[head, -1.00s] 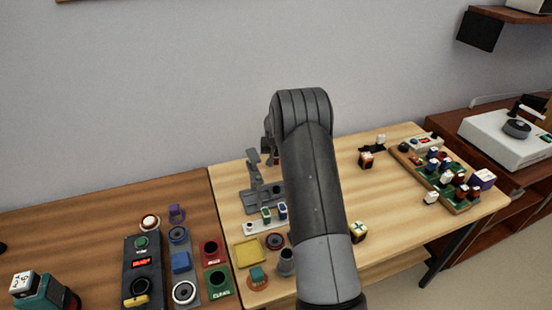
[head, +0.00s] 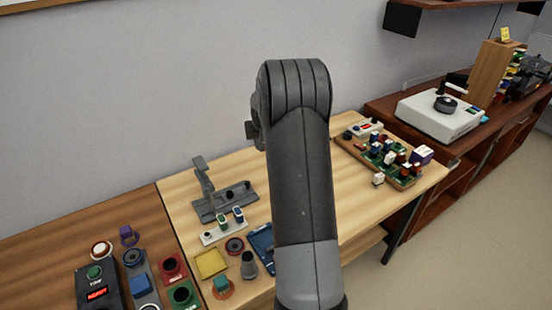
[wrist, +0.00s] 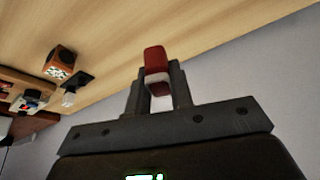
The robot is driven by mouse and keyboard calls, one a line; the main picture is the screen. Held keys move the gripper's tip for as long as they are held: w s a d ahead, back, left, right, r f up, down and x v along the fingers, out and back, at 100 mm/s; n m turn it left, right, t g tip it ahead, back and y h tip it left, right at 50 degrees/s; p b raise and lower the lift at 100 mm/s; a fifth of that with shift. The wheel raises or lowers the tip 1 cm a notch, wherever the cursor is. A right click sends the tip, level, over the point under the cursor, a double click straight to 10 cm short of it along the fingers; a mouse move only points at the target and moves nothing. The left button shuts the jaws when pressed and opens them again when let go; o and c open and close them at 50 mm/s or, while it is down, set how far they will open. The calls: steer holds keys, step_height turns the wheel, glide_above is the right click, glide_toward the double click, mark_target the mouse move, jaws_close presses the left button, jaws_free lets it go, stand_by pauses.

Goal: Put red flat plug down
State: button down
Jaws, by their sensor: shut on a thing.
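The red flat plug (wrist: 155,60) shows in the wrist view as a red block with a pale band at its lower end. My gripper (wrist: 157,84) is shut on it, with one finger on each side. Beyond the plug, the light wooden table and the grey wall fill the wrist view, and I cannot tell how high the plug is held. In the head view my arm covers the middle of the table, and the plug and fingers are hidden behind it.
A board with several coloured pieces (head: 409,182) lies at the table's right. A grey stand (head: 222,203), a yellow pad (head: 210,264) and a blue tray (head: 261,243) are left of my arm. In the wrist view an orange-brown block (wrist: 61,62) sits at left.

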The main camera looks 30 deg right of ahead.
steer(key=s+d, duration=0.7)
steer(key=d, duration=0.2)
steer(key=s+d, duration=0.6)
steer(key=d, duration=0.4)
steer(key=shift+m, duration=0.4)
steer(key=w+a+f, duration=0.1)
steer(key=w+f, duration=0.1)
steer(key=w, duration=0.1)
steer(key=w+a+f, duration=0.2)
steer(key=w, duration=0.1)
steer(key=w+a+f, duration=0.2)
steer(key=w, duration=0.2)
steer(key=shift+f, duration=2.4)
steer(key=c, duration=1.3)
jaws_free()
steer(key=shift+f, duration=0.1)
